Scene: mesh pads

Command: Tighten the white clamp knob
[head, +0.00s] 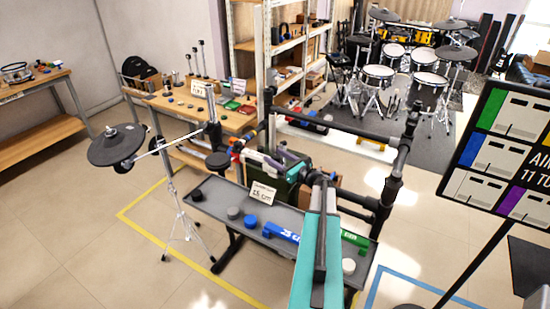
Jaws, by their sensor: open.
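A small white round knob (348,265) sits at the right end of the grey narrow table (215,208), near its front edge. It is the only white knob I can make out, and I cannot tell whether a clamp is under it. My teal and black arm reaches up from the bottom centre, left of the white knob and apart from it in the picture. The arm crosses in front of the table. My gripper's fingertips are not visible; the arm's far end hides what lies beyond it.
On the table are black (196,195), grey (233,212) and blue (250,220) knobs, a blue bar (281,232), a green bar (354,239) and a sign card (262,191). A black tube rack (340,130) rises behind. A sign board (505,150) stands right.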

